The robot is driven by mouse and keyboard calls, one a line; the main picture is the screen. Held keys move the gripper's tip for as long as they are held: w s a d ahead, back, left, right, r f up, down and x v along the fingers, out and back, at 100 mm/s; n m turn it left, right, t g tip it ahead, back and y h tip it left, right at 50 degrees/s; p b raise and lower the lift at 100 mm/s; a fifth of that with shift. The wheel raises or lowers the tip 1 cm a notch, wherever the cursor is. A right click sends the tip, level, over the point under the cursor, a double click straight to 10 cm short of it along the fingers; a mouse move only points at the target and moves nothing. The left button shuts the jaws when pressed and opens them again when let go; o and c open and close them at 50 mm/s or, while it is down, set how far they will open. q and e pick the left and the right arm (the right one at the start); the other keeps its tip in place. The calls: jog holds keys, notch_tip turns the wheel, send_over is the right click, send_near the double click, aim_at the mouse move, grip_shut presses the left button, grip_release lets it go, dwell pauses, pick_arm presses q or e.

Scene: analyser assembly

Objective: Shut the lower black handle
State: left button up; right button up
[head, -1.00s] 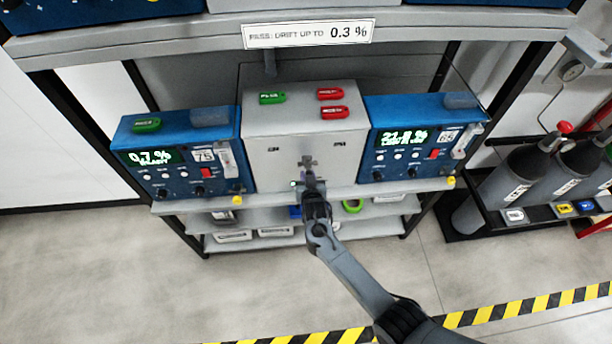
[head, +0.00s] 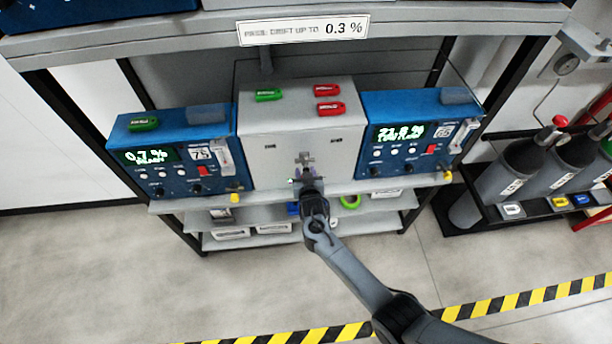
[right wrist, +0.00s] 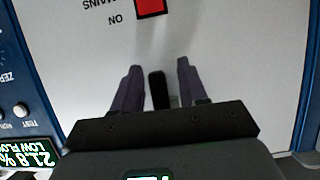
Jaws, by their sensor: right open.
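A black handle (right wrist: 159,90) stands out from the pale front panel in the right wrist view. It lies between the two fingers of my right gripper (right wrist: 157,84), with a gap on each side. The fingers are open and do not appear to touch it. In the head view my right gripper (head: 309,181) is at the low middle of the grey box (head: 262,155), and it hides most of the lower handle. A small grey fitting (head: 306,159) shows just above it. My left gripper is not in view.
Blue analysers stand left (head: 175,150) and right (head: 420,130) of the box. Green (head: 268,94) and red (head: 327,90) tags lie on top of it. The shelf edge (head: 265,198) runs beneath my gripper. Gas cylinders (head: 515,170) stand at the right.

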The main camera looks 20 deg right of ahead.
jog(key=p+v, duration=0.1)
jog(key=v, duration=0.9)
jog(key=shift+s+p, duration=0.35)
jog(key=shift+p, duration=0.05)
jog(key=shift+a+r, duration=0.1)
jog(key=s+d+f+n+g+y, duration=0.1)
jog(key=s+d+f, duration=0.15)
jog(key=s, duration=0.55)
jog(key=s+d+f+g, duration=0.1)
jog(key=s+d+f, duration=0.1)
jog(key=s+f, duration=0.35)
jog(key=s+a+r+n+g+y, duration=0.35)
jog(key=s+r+g, duration=0.35)
jog(key=s+r, duration=0.85)
jog(key=w+r+p+v, duration=0.1)
jog(key=w+p+v, duration=0.2)
jog(key=p+v, duration=1.3)
jog(key=shift+a+n+p, duration=0.15)
jog(key=shift+n+p, duration=0.3)
jog(key=shift+p, duration=0.55)
